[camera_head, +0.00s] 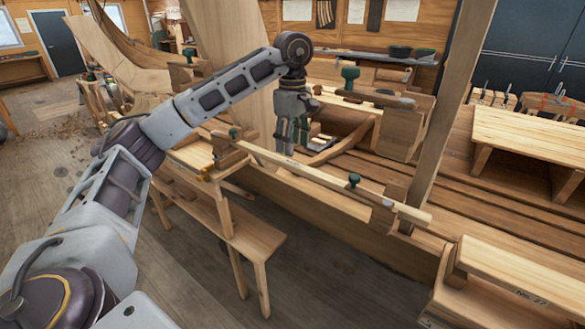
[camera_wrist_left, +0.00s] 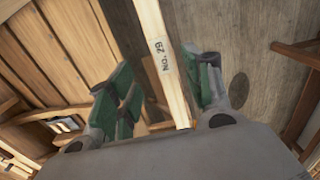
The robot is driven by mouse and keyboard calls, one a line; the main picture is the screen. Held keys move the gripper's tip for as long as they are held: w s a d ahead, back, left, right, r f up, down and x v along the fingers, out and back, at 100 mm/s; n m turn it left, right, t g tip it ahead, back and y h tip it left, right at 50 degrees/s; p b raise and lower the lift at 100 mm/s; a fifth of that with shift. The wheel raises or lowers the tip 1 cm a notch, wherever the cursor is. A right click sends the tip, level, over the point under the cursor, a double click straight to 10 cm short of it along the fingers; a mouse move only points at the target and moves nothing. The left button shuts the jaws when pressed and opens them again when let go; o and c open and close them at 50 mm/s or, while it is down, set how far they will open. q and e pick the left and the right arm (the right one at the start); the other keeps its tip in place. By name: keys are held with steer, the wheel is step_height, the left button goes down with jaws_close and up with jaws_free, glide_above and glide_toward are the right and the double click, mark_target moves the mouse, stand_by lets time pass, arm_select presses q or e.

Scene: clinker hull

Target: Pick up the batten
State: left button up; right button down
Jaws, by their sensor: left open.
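The batten (camera_head: 322,179) is a long pale wooden strip along the edge of the hull in the head view. In the left wrist view the batten (camera_wrist_left: 152,25) runs between my fingers and carries a "No. 29" label. My left gripper (camera_head: 288,148) points down over the batten. Its green-padded fingers (camera_wrist_left: 160,88) are open, one on each side of the strip in the wrist view. I cannot tell whether they touch it. My right gripper is not in view.
A wooden trestle bench (camera_head: 252,238) stands below the batten. An upright post (camera_head: 447,105) rises near the batten's right end. A wooden stool or box (camera_head: 530,140) stands on planks to the right. Open floor (camera_head: 340,290) lies in front of the hull.

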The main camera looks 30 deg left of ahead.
mark_target(293, 163)
arm_select(q)
steer(key=shift+f, duration=0.25)
steer(key=shift+s+d+f+p, duration=0.15)
steer(key=shift+f+p, duration=0.15)
steer(key=shift+f, duration=1)
steer(key=shift+s+f+p, duration=0.1)
steer(key=shift+f+p, duration=0.2)
steer(key=shift+f, duration=0.95)
jaws_close()
